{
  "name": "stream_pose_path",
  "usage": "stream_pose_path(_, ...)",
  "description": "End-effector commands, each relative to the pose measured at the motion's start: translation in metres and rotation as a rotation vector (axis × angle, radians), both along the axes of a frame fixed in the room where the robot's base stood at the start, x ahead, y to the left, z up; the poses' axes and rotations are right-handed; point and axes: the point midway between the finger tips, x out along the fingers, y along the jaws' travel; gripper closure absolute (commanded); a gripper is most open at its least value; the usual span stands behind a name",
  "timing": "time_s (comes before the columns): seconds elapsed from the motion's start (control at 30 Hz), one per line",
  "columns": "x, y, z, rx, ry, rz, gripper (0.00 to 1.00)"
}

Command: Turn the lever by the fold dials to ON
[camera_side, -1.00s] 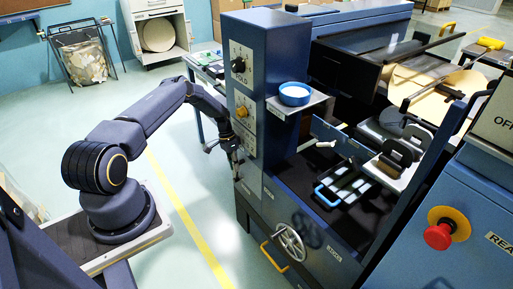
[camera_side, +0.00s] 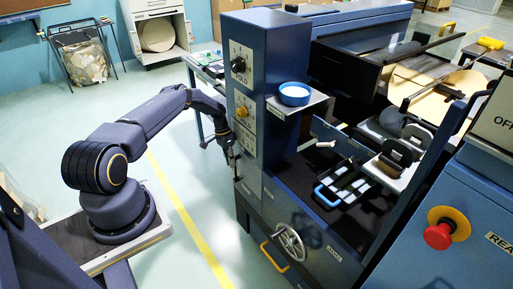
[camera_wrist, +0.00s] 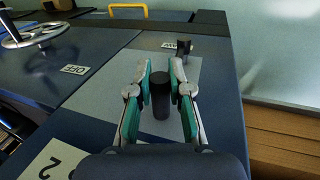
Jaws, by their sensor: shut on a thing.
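My gripper (camera_wrist: 161,75) is shut on the lever, whose dark round handle (camera_wrist: 162,98) stands between the green finger pads in the wrist view. The lever sits on a light grey plate (camera_wrist: 105,85). An OFF label (camera_wrist: 75,69) lies left of the plate. A second label (camera_wrist: 172,45), partly hidden by a small dark upright part (camera_wrist: 184,49), is at its far edge; I cannot read it surely. In the side view my gripper (camera_side: 233,157) is at the column's front face, below the black dial (camera_side: 238,65) and yellow dial (camera_side: 242,111); the lever is mostly hidden there.
A handwheel (camera_wrist: 32,33) stands left of the plate in the wrist view, and a yellow handle (camera_wrist: 128,11) is beyond it. In the side view a shelf with a blue bowl (camera_side: 294,94) juts from the column.

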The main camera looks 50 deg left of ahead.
Motion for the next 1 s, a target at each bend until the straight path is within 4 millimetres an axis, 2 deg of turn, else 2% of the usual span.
stream_pose_path(0.03, -0.001, 0.008, 0.001, 0.018, -0.004, 0.002, 0.80)
stream_pose_path(0.3, 0.000, 0.006, 0.001, 0.013, -0.002, 0.003, 0.55)
stream_pose_path(0.63, 0.000, 0.005, 0.004, 0.008, -0.003, 0.002, 0.55)
stream_pose_path(0.77, 0.000, 0.011, 0.022, 0.011, -0.004, 0.002, 0.55)
stream_pose_path(1.0, 0.000, 0.027, 0.073, 0.012, -0.004, 0.002, 0.55)
